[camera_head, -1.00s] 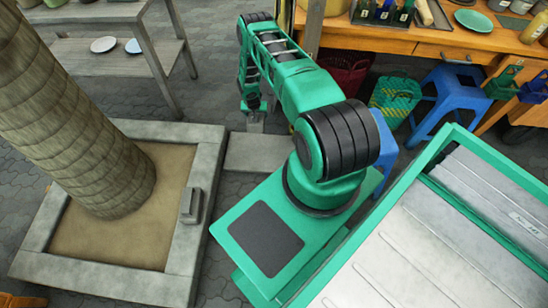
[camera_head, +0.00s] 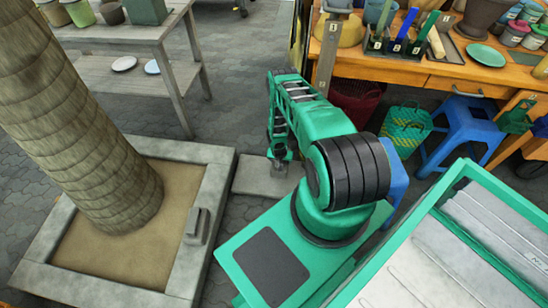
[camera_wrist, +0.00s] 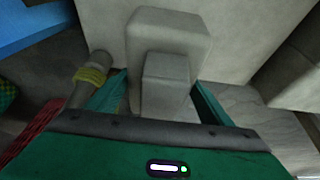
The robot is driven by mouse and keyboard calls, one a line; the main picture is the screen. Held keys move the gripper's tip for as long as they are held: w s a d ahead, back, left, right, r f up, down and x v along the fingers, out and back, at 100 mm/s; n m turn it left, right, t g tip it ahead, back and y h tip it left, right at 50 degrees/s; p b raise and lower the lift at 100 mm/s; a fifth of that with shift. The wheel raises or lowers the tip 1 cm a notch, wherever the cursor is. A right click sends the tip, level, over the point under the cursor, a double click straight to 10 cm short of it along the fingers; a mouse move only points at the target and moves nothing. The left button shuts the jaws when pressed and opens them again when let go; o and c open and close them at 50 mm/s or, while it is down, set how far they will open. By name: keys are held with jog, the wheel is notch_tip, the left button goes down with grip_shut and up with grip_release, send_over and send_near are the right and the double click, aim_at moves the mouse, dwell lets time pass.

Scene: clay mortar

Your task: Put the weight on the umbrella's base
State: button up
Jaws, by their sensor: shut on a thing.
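A grey block-shaped weight (camera_wrist: 168,50) with a narrower raised part is between the fingers of my gripper (camera_wrist: 160,98) in the wrist view. In the head view my gripper (camera_head: 280,158) points down over a flat grey slab (camera_head: 250,180), which looks like the umbrella's base. The held weight (camera_head: 279,169) shows only as a small grey patch there. A broad pale slab (camera_wrist: 235,45) lies behind the weight in the wrist view; whether they touch I cannot tell. A post with a yellow band (camera_wrist: 90,75) stands left of the weight.
A similar grey block (camera_head: 196,227) sits on the stone planter rim (camera_head: 215,190) around a thick trunk (camera_head: 85,130). A blue stool (camera_head: 465,125), a green basket (camera_head: 405,128) and a workbench (camera_head: 400,72) stand behind. A shelf table (camera_head: 100,72) is at left.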

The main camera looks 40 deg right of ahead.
aim_at(286, 167)
jog(key=s+f, duration=0.1)
jog(key=s, duration=0.2)
jog(key=s+f, duration=0.1)
jog(key=shift+s+f, duration=0.2)
jog(key=shift+f, duration=2.1)
jog(key=o, duration=2.1)
jog(key=shift+s+a+f, duration=0.1)
jog(key=shift+s, duration=0.05)
